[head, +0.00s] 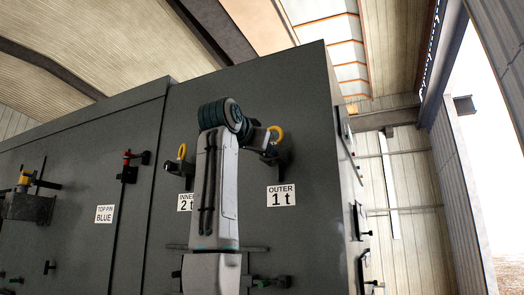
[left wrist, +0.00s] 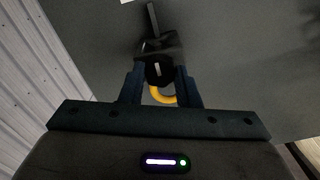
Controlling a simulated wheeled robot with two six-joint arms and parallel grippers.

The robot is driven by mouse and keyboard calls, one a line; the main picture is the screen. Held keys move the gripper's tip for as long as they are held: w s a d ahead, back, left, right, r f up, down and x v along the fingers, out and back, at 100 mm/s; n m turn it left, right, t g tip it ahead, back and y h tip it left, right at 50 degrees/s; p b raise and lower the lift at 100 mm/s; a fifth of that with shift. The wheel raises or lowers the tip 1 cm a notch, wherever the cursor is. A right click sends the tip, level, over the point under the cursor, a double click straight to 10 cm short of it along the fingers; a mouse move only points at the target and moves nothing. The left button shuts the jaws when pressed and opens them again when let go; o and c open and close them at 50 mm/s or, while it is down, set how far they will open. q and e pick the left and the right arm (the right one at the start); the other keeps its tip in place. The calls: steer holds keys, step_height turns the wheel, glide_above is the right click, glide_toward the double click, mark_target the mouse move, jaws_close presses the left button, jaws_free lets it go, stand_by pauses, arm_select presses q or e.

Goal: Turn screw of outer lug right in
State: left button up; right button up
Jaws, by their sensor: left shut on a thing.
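The outer lug, a yellow ring (head: 276,132) on a dark mount, sits on the grey enclosure wall (head: 305,105) above the "OUTER 1 t" label (head: 281,196). My left gripper (head: 263,139) is at this lug, partly hidden behind my own wrist. In the left wrist view its two fingers (left wrist: 159,75) are shut on the sides of a dark screw head (left wrist: 156,69) with a pale mark on it. The yellow ring (left wrist: 162,98) shows just below, between the fingers. The screw's shank and its depth are hidden. My right gripper is not in view.
The inner lug's yellow ring (head: 182,151) is left of my arm, above the partly hidden "INNER 2 t" label (head: 185,202). A red fitting (head: 127,155) and a "TOP PIN BLUE" label (head: 104,214) are further left. Several small fittings stick out on the enclosure's right side.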

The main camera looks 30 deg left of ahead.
arm_select(q)
steer(key=shift+f, duration=0.1)
steer(key=o, duration=0.9)
steer(key=shift+o, duration=0.4)
steer(key=shift+s+d+r, duration=0.1)
steer(key=shift+s+r, duration=0.15)
steer(key=shift+s, duration=0.1)
steer(key=s+b, duration=0.5)
steer(key=s, duration=0.5)
steer(key=shift+s+d, duration=0.3)
steer(key=shift+s, duration=0.1)
